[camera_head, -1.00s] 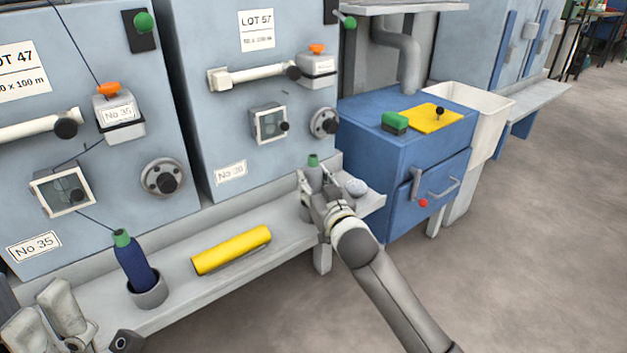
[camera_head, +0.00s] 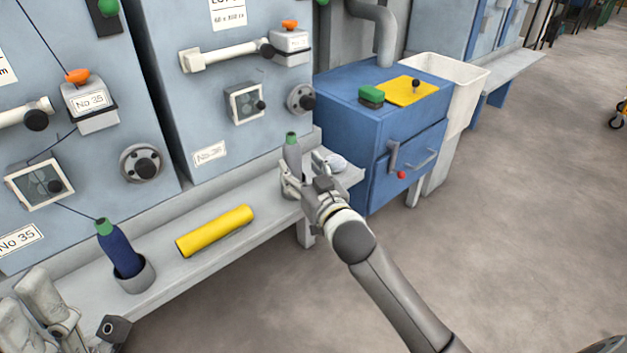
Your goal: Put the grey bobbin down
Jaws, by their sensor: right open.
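The grey bobbin (camera_head: 292,155) with a green top stands about upright at the right end of the long grey shelf (camera_head: 205,265). Its lower part is hidden by my right gripper (camera_head: 305,178). That gripper is open, with its fingers apart at the bobbin's lower part; I cannot tell whether a finger still touches it. The bobbin's foot is hidden, so I cannot see exactly what it rests on.
A dark blue bobbin (camera_head: 117,248) leans in a grey cup (camera_head: 134,277). A yellow cylinder (camera_head: 215,231) lies mid-shelf. A pale rounded object (camera_head: 337,161) sits right of my gripper. A blue cabinet (camera_head: 345,115) stands close right. Pale grey shapes (camera_head: 45,303) lie lower left.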

